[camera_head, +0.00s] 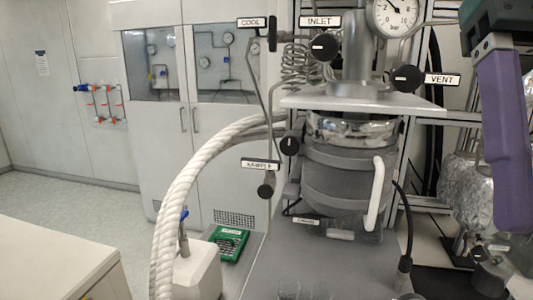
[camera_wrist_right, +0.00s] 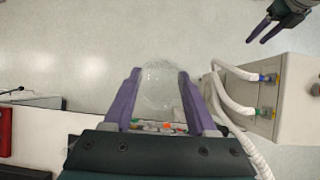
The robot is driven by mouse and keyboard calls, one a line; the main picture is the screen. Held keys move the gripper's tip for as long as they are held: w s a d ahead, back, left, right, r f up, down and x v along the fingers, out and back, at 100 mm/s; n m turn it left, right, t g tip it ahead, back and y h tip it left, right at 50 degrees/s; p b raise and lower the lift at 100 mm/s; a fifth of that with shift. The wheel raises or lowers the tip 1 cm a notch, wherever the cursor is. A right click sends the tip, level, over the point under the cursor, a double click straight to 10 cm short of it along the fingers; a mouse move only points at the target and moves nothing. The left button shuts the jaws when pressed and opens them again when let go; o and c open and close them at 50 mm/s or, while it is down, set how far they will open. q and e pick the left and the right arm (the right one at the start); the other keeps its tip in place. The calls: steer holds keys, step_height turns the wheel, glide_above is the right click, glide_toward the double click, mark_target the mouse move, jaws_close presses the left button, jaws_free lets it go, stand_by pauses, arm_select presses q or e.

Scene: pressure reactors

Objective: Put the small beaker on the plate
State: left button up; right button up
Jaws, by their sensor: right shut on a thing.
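My right gripper (camera_wrist_right: 162,92) is shut on a clear glass beaker (camera_wrist_right: 158,82), which sits between its two purple fingers in the right wrist view. The beaker is see-through and its outline is faint. In the head view, a purple part of my right gripper (camera_head: 503,140) shows at the right edge; the beaker cannot be made out there. My left gripper (camera_wrist_right: 262,33) shows at the top right of the right wrist view, its purple fingers apart with nothing between them. I cannot identify the plate for certain; a grey flat base (camera_head: 320,262) lies below the reactor.
The reactor (camera_head: 345,175) with its gauge (camera_head: 396,18), valves and white hoses (camera_head: 190,165) fills the middle of the head view. A green device (camera_head: 229,241) lies left of the base. A white counter (camera_head: 50,262) is at lower left. Faint glassware (camera_head: 290,289) shows at the bottom edge.

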step_height(320, 180, up, 16)
steer(key=s+n+h+p, duration=0.1)
steer(key=n+p, duration=0.1)
steer(key=p, duration=1.4)
steer(key=shift+s+d+f+n+h, duration=0.2)
steer(key=shift+s+n+h, duration=0.1)
steer(key=shift+s+n, duration=0.1)
steer(key=shift+w, duration=0.1)
